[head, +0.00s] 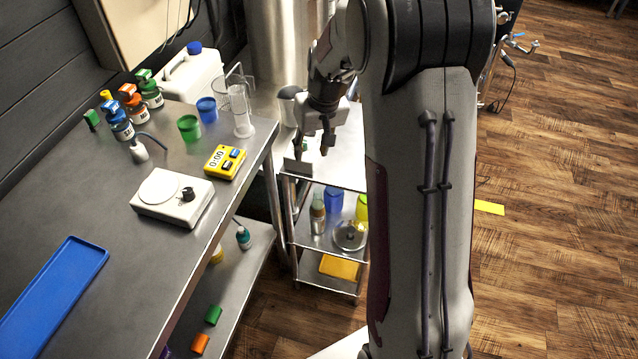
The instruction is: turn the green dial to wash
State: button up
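My gripper (326,143) is in the head view, pointing down over the top shelf of a steel cart (345,172). A small grey upright plate (297,168) stands at the cart's near left edge, just left of and below the gripper. A small dark green spot shows above this plate, beside the gripper; I cannot tell whether it is the green dial. I make out no dial clearly and no wash mark. My arm hides the cart's right side.
The steel bench (110,215) at left holds a white scale (172,197), a yellow timer (225,162), green (189,128) and blue (206,109) cups, a clear cylinder (241,112), several bottles and a blue tray (50,300). A steel tank (277,50) stands behind the cart.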

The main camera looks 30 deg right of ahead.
jog(key=s+a+r, duration=0.3)
jog(key=s, duration=0.5)
jog(key=s+a+r+g, duration=0.1)
jog(key=s+a+r, duration=0.3)
jog(key=s, duration=0.4)
jog(key=shift+r, duration=0.25)
jog(key=shift+s, duration=0.1)
jog(key=shift+d, duration=0.1)
dwell(0.4)
jog(key=w+d+f+t, duration=0.1)
jog(key=w+d+f, duration=0.1)
jog(key=w, duration=0.5)
jog(key=w+d+f+n+t, duration=0.1)
jog(key=w+d, duration=0.3)
jog(key=w, duration=0.4)
jog(key=w+d+f, duration=0.2)
jog(key=w+f, duration=0.1)
jog(key=w, duration=0.4)
jog(key=shift+w+d+n+t, duration=0.2)
jog(key=shift+d+n+t, duration=0.1)
jog(key=shift+d+t, duration=0.1)
